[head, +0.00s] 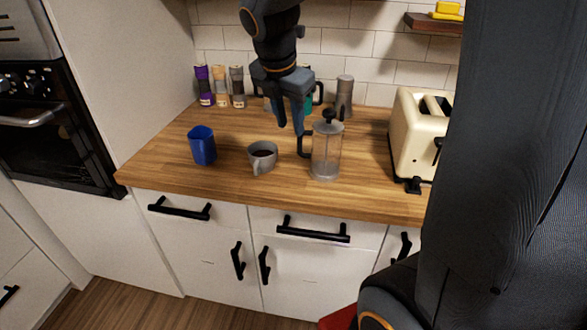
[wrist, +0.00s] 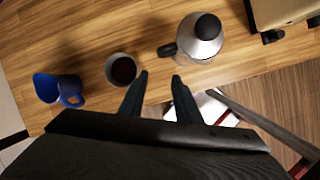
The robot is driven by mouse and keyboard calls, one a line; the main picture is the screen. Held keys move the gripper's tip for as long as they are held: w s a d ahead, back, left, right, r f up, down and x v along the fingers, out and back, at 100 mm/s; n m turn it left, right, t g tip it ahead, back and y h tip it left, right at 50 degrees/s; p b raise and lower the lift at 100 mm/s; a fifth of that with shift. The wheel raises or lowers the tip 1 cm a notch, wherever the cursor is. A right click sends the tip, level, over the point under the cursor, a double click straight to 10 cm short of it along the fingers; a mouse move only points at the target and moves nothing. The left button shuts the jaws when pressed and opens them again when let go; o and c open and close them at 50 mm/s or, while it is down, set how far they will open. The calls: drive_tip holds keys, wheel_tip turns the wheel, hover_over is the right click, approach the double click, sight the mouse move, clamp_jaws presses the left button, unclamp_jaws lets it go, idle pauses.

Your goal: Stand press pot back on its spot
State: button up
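The press pot (head: 327,152), clear glass with a black knob and black handle, stands upright on the wooden counter, its handle toward the left. In the wrist view the press pot (wrist: 201,48) is seen from above. My gripper (head: 290,130) hangs above the counter, up and left of the pot and close to its handle in the picture. In the wrist view my gripper (wrist: 159,78) has its two fingers apart with nothing between them. The pot's handle is outside the fingers. No marked spot for the pot can be made out.
A grey mug (head: 262,155) with dark liquid stands left of the pot, and a blue cup (head: 202,146) farther left. A cream toaster (head: 412,140) stands to the right. Several jars (head: 220,88) line the back wall. The counter (head: 225,190) is bare along its front edge.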

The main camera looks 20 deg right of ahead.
drive_tip(key=s+a+f+m+g+y, duration=0.1)
drive_tip(key=s+f+m, duration=0.5)
drive_tip(key=m, duration=0.6)
drive_tip(key=s+a+f+m+y, duration=0.1)
drive_tip(key=s+a+f+m, duration=0.3)
drive_tip(key=m, duration=0.8)
drive_tip(key=s+f, duration=0.2)
drive_tip(key=s, duration=0.2)
drive_tip(key=shift+s+g+y, duration=0.15)
drive_tip(key=shift+g+y, duration=0.25)
